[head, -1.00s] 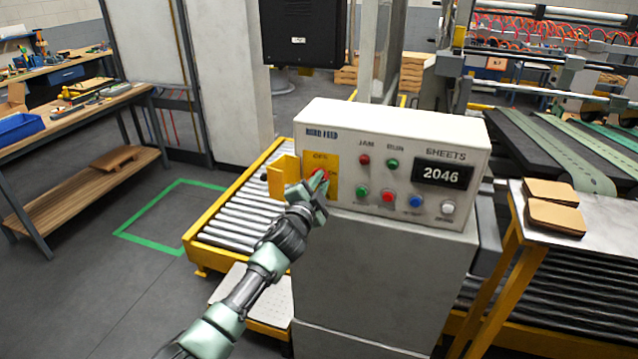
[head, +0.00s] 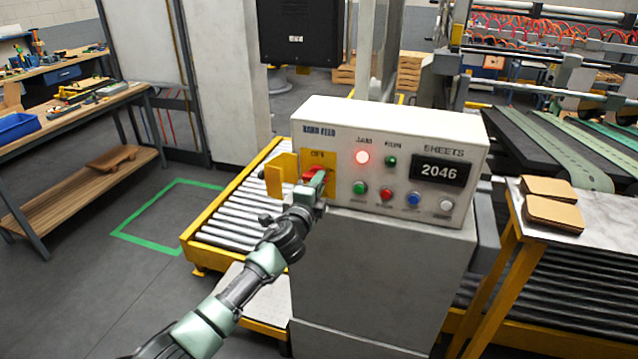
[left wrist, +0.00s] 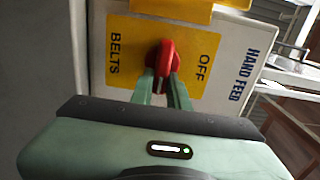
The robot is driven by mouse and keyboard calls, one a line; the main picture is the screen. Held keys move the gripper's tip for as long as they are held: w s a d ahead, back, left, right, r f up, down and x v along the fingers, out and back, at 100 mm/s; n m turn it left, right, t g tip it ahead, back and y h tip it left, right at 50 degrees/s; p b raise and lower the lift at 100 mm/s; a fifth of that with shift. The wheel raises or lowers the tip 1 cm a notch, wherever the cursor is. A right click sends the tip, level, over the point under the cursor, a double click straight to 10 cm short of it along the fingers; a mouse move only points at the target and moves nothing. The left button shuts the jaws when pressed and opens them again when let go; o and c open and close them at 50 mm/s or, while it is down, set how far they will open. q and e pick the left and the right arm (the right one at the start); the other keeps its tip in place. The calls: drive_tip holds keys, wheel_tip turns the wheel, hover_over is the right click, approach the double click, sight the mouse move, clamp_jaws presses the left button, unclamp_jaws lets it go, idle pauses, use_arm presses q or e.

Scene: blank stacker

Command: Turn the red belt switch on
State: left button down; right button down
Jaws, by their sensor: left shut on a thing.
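The red belt switch (head: 312,174) is a knob on a yellow plate (left wrist: 112,77) marked OFF and BELTS, at the left of the white HAND FEED control box (head: 400,115). In the left wrist view the red knob (left wrist: 163,55) lies crosswise, with its grip not lined up with the OFF word. My left gripper (head: 318,187) is at the knob, its two fingers on either side of the grip, shut on it. The fingers and hand hide part of the plate. My right gripper is not in view.
A yellow hinged flap (head: 282,172) stands just left of the switch. A lit red JAM lamp (head: 362,157), several buttons and a counter (head: 440,170) reading 2046 sit to the right. Cardboard pieces (head: 553,213) lie on a side table.

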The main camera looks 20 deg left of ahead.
use_arm(q)
drive_tip(key=shift+f, duration=0.1)
idle(0.3)
drive_tip(key=c, duration=1.4)
unclamp_jaws()
drive_tip(key=shift+o, duration=0.2)
drive_tip(key=s, duration=0.7)
drive_tip(key=shift+s+a+b, duration=0.15)
drive_tip(key=shift+s+b, duration=0.2)
drive_tip(key=shift+s, duration=0.05)
